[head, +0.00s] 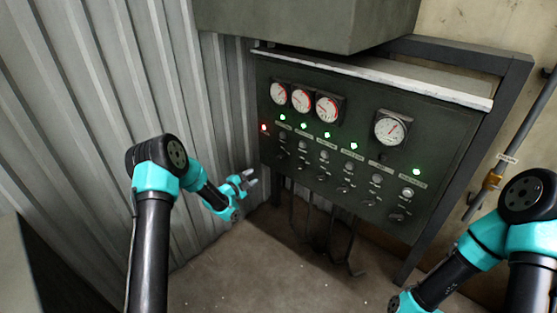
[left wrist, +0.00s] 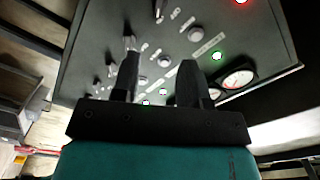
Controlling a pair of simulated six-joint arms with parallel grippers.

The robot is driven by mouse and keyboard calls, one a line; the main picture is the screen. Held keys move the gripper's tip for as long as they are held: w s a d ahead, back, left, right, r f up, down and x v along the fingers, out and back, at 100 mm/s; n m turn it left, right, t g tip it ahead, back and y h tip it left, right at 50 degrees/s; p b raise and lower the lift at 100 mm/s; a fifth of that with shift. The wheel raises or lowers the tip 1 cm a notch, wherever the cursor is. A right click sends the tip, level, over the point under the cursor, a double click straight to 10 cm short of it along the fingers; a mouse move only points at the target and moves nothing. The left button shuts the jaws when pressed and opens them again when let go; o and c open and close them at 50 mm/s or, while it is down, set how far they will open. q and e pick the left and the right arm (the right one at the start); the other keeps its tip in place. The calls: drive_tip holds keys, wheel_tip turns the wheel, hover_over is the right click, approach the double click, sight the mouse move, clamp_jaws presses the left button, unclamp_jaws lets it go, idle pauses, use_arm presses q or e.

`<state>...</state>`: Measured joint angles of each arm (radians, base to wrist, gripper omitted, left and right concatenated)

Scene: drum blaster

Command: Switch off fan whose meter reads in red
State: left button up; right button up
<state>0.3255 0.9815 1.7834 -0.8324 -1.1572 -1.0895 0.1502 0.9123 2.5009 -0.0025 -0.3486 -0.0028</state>
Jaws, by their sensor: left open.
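A dark control panel (head: 345,165) carries three round white meters with red markings grouped at upper left (head: 279,93) (head: 302,99) (head: 327,108) and a larger meter (head: 390,128) at right. The needles are too small to read surely. Below are rows of small knobs and switches, such as one knob (head: 302,145). My left gripper (head: 250,181) is open and empty beside the panel's lower left edge. In the left wrist view its fingers (left wrist: 158,75) are apart, facing the panel's knobs (left wrist: 164,61), touching none that I can tell. My right gripper is out of view.
A red lamp (head: 263,127) glows at the panel's left; several green lamps (head: 353,146) glow along it. A grey box (head: 310,20) overhangs the panel. Corrugated wall (head: 90,100) stands at left. Hooked rods (head: 350,250) hang below the panel; the floor (head: 250,275) in front is clear.

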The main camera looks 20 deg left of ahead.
sight(279, 159)
use_arm(q)
drive_tip(key=shift+w, duration=0.1)
drive_tip(key=x, duration=1.7)
drive_tip(key=shift+w+d, duration=0.1)
drive_tip(key=shift+c, duration=0.3)
drive_tip(key=c, duration=0.5)
drive_tip(key=shift+c, duration=0.2)
